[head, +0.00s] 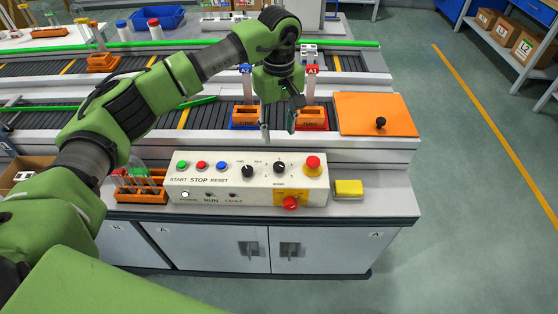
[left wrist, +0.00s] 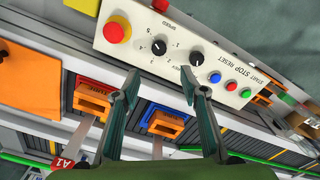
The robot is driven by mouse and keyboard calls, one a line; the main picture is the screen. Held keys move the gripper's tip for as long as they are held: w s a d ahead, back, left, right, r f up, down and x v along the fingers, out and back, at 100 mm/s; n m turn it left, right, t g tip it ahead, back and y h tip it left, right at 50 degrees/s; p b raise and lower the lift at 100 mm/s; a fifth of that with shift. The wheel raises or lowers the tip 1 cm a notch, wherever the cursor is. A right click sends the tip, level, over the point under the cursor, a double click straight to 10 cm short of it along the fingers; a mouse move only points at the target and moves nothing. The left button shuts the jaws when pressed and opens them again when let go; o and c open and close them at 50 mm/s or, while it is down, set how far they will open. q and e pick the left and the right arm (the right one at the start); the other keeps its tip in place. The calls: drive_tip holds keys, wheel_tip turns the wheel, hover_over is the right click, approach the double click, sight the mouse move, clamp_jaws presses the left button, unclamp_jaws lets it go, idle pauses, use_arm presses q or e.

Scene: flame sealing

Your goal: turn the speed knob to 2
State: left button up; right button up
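The white control box (head: 245,190) stands on the front counter. Its speed knob (head: 279,168) is black, between another black knob (head: 247,172) and the red emergency button (head: 313,164). In the left wrist view the speed knob (left wrist: 158,47) shows with small numbers around it, and the other knob (left wrist: 197,58) is beside it. I cannot tell which number the speed knob points to. My left gripper (head: 279,127) is open and empty, above and behind the box. Its two fingertips (left wrist: 160,74) are apart and touch neither knob. My right gripper is not in view.
Orange and blue holders (head: 312,117) stand behind the box, close to my left gripper. An orange plate (head: 375,114) with a black knob is at right. A yellow block (head: 348,188) lies right of the box, and an orange tube rack (head: 140,188) stands left of it.

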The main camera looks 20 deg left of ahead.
sight(279, 165)
use_arm(q)
wheel_tip(279, 165, down, 12)
drive_tip(key=p, duration=0.3)
drive_tip(key=shift+d, duration=0.15)
drive_tip(key=shift+f, duration=0.45)
drive_tip(key=shift+c, duration=0.5)
drive_tip(key=c, duration=1)
